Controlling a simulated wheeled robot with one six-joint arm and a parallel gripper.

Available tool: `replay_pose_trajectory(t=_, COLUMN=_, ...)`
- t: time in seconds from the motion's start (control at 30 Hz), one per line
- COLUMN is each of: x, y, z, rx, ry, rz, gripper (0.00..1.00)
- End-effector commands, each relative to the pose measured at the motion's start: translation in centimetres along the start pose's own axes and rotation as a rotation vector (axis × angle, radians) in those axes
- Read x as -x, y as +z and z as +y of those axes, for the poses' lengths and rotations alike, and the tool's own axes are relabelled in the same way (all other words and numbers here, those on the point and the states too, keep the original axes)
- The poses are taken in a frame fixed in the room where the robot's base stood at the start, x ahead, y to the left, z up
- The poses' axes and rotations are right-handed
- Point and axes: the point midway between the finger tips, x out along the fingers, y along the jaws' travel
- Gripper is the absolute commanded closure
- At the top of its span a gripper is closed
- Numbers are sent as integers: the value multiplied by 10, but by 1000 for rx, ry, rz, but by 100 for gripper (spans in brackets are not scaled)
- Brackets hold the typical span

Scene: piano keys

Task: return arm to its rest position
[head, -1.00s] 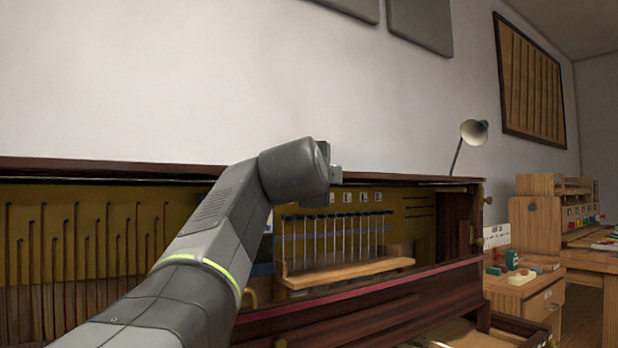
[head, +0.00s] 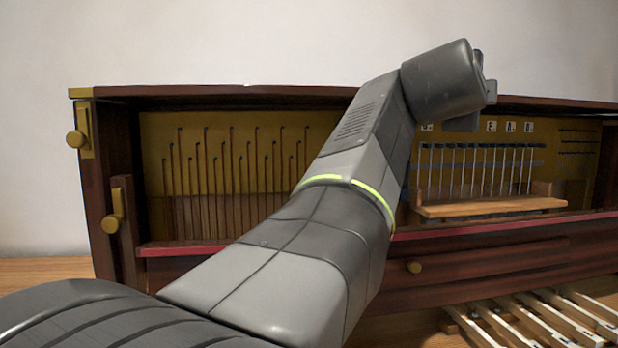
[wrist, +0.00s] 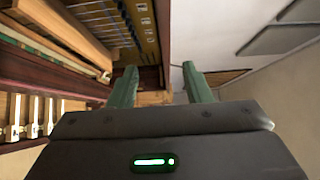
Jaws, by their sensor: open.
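My grey arm, with a yellow-green ring, reaches up and right across the head view in front of an open wooden piano cabinet (head: 480,262). Its wrist end is level with the cabinet's top edge, and the gripper's fingers are mostly hidden behind it there. In the wrist view my gripper (wrist: 161,78) has two green fingers spread apart with nothing between them. The wooden rack with a row of metal rods (head: 490,208) is inside the cabinet, right of my arm.
White piano keys (head: 540,318) lie loose or exposed at the lower right; they also show at the left of the wrist view (wrist: 32,120). The pale wall (head: 250,40) above the cabinet is clear.

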Motion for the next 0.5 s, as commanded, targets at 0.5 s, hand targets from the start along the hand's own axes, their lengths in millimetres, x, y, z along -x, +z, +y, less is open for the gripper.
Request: replay_pose_trajectory(t=0.5, x=-82, y=-1, z=0, rx=0, ry=-1, rz=2, gripper=55)
